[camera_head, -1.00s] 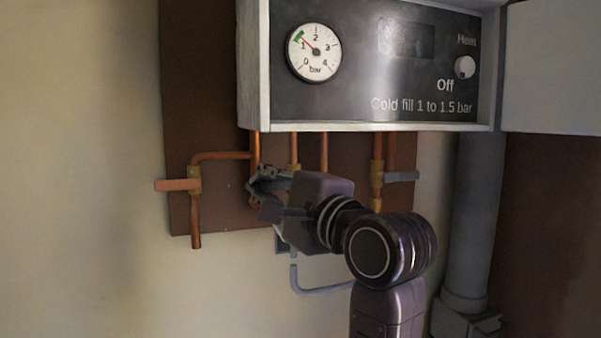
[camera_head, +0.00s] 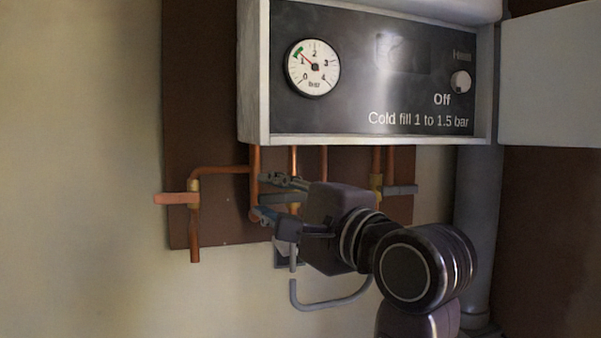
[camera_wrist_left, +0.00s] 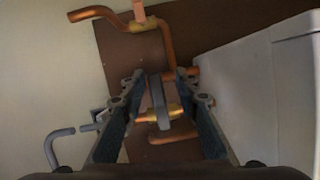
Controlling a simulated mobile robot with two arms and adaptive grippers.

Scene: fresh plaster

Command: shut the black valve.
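A dark grey lever handle (camera_head: 283,198) on a brass valve shows in the head view between the fingers of my left gripper (camera_head: 264,196). In the left wrist view this lever (camera_wrist_left: 158,100) stands between the two spread fingers of my left gripper (camera_wrist_left: 160,82), with a gap on each side. Its brass body (camera_wrist_left: 170,113) is partly hidden. A second dark grey lever (camera_head: 400,190) sits on the right-hand pipe, pointing right. None of the levers looks plainly black. My right gripper is not in view.
A salmon lever (camera_head: 177,198) sits on the left copper pipe. The boiler box (camera_head: 365,140) with its gauge (camera_head: 312,67) hangs just above my gripper. A bent grey pipe (camera_head: 330,303) is below. The wall at left is clear.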

